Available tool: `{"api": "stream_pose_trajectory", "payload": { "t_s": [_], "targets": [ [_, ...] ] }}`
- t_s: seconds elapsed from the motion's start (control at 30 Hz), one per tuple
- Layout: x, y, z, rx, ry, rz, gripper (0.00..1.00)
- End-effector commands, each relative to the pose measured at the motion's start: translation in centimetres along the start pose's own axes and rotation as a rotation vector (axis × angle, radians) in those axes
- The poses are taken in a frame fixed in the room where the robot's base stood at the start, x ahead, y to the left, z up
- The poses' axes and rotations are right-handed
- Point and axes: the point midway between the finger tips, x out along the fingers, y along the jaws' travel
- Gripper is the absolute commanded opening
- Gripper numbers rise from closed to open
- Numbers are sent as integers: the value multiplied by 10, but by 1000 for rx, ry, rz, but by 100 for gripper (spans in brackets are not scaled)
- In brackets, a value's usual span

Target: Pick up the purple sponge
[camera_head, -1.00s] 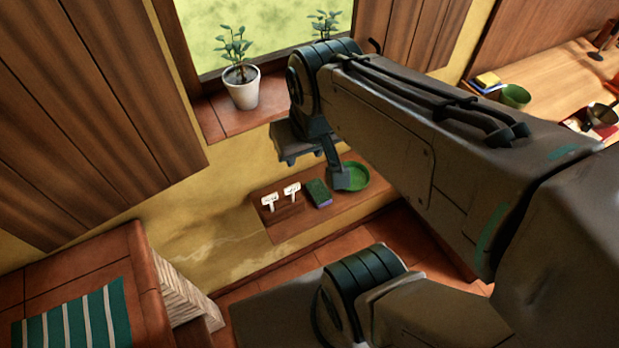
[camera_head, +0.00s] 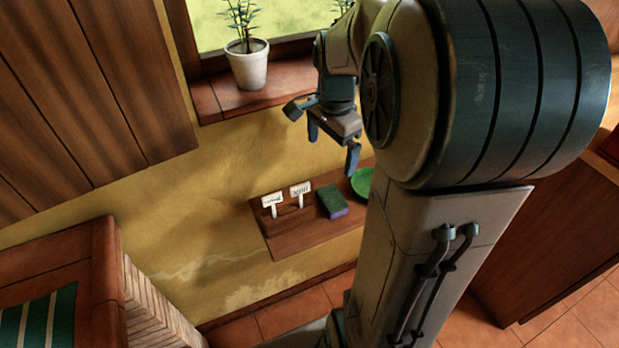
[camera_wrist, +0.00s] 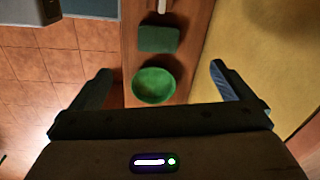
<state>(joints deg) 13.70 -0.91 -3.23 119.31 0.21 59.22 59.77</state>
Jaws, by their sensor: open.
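The sponge (camera_head: 332,202) lies on a small wooden wall shelf; its top is dark green and its lower side is purple. In the wrist view the sponge (camera_wrist: 159,39) shows only its green top, beyond a green bowl. My gripper (camera_head: 333,146) is open and empty above the shelf, higher than the sponge, with its fingers pointing down. In the wrist view the spread fingers of my gripper (camera_wrist: 160,84) stand to either side of the bowl, short of the sponge.
The green bowl (camera_head: 362,182) sits right of the sponge on the shelf (camera_head: 290,240), partly hidden by my arm. Two white label signs (camera_head: 300,190) stand left of the sponge. A potted plant (camera_head: 249,66) stands on the window sill above. The yellow wall is close behind.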

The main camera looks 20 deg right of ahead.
Motion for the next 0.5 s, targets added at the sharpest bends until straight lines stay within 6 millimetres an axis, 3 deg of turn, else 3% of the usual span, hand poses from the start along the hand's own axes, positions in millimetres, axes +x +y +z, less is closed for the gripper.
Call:
{"api": "stream_pose_trajectory", "payload": {
  "t_s": [0.03,0.33,0.5],
  "targets": [
    [21,-2,-7,56,-6,13,100],
    [52,-7,-22,200,-15,42,100],
    [85,-4,-22,200,-16,44,100]
  ]
}}
